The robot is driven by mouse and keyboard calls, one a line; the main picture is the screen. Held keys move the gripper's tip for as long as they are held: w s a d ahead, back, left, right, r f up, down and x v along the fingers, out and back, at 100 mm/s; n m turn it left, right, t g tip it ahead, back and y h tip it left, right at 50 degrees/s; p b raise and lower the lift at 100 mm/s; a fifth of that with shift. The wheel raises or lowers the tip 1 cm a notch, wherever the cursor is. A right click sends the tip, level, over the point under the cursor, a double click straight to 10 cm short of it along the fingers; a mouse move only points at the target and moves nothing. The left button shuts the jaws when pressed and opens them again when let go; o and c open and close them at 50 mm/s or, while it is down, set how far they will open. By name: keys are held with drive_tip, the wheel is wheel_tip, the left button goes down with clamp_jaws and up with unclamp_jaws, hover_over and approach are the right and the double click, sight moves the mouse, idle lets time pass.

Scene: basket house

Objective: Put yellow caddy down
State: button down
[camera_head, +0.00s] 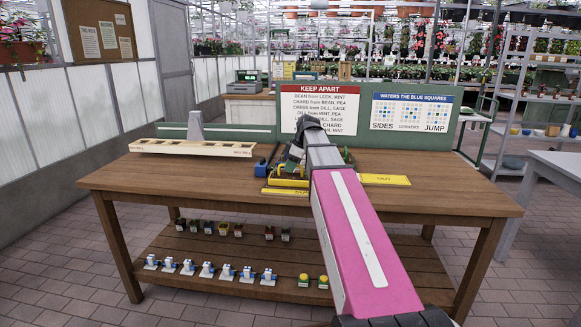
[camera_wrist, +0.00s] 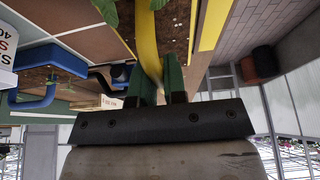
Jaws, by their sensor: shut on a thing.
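The yellow caddy (camera_head: 290,183) is at the middle of the wooden table (camera_head: 210,178), partly hidden behind my arm. In the wrist view its yellow handle (camera_wrist: 148,45) runs between the green fingers of my gripper (camera_wrist: 160,86), which is shut on it. Dark soil and green leaves show inside the caddy, next to its yellow side wall (camera_wrist: 213,25). I cannot tell whether its base touches the table. A blue caddy (camera_head: 262,168) stands just left of it; it also shows in the wrist view (camera_wrist: 52,62).
A yellow OUT sign (camera_head: 385,180) lies right of my arm. A long cream rack (camera_head: 192,147) lies on the left. Rule boards (camera_head: 320,95) stand along the back. The table's right end and front strip look clear. The lower shelf (camera_head: 215,252) holds several small items.

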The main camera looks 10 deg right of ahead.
drive_tip(key=shift+f, duration=0.1)
drive_tip(key=c, duration=1.2)
unclamp_jaws()
drive_tip(key=shift+o, duration=0.2)
drive_tip(key=v, duration=1.2)
